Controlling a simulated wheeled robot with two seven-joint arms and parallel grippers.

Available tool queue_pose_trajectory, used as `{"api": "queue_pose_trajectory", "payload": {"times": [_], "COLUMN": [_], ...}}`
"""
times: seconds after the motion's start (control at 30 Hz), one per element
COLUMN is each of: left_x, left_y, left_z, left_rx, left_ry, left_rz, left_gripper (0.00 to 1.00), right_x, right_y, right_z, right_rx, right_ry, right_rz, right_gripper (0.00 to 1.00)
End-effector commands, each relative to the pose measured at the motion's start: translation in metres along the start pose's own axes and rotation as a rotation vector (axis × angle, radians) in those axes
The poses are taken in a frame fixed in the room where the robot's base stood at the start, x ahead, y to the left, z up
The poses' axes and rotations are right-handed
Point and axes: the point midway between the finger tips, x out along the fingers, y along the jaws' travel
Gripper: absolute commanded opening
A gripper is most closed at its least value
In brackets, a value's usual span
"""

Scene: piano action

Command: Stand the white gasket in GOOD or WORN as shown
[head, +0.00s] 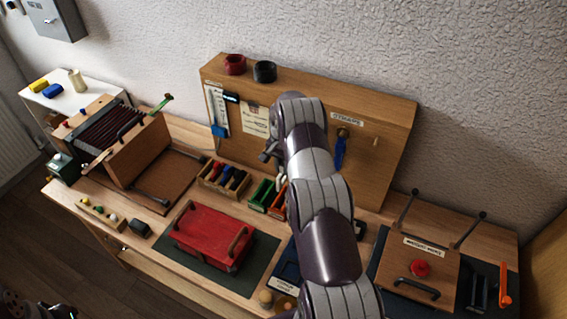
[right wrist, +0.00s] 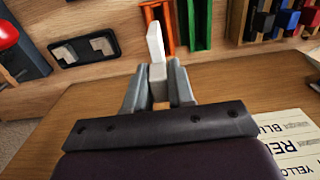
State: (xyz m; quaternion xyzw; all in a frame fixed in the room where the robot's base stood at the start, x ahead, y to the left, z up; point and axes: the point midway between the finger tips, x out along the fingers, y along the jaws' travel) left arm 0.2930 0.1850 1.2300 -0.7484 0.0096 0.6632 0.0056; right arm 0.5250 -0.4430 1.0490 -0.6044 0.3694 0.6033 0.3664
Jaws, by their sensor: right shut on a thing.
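My right gripper (right wrist: 158,90) is shut on the white gasket (right wrist: 156,44), which stands out from between the fingertips as a thin white piece. In the head view the right gripper (head: 275,162) is small and partly hidden by my arm. It is in front of the upright wooden board, above two narrow trays. The green tray (head: 262,194) and the orange tray (head: 281,204) stand side by side; they also show beyond the gasket in the right wrist view, the orange one (right wrist: 150,12) and the green one (right wrist: 184,28). I cannot read GOOD or WORN on either.
A wooden rack (head: 208,183) with coloured pieces stands left of the green tray. The upright board (head: 385,120) carries a printed card (head: 254,121) and a blue tool (head: 340,153). A red box (head: 208,232) lies on a dark mat in front.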

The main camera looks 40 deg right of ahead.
Motion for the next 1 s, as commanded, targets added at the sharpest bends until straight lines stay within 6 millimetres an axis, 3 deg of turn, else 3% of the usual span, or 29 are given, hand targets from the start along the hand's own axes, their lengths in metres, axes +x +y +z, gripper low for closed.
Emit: {"api": "queue_pose_trajectory", "payload": {"times": [0.53, 1.0], "left_x": [0.038, 0.046], "left_y": [0.0, 0.0], "left_z": [0.004, 0.005], "left_rx": [0.0, 0.0], "left_ry": [0.0, 0.0], "left_rz": [0.0, 0.0], "left_gripper": [0.0, 0.0], "right_x": [0.072, 0.08], "right_y": [-0.001, -0.001], "right_z": [0.0, 0.0], "right_rx": [-0.001, -0.002], "right_ry": [0.001, 0.0], "right_rz": [-0.001, 0.0], "right_gripper": [0.0, 0.0]}}
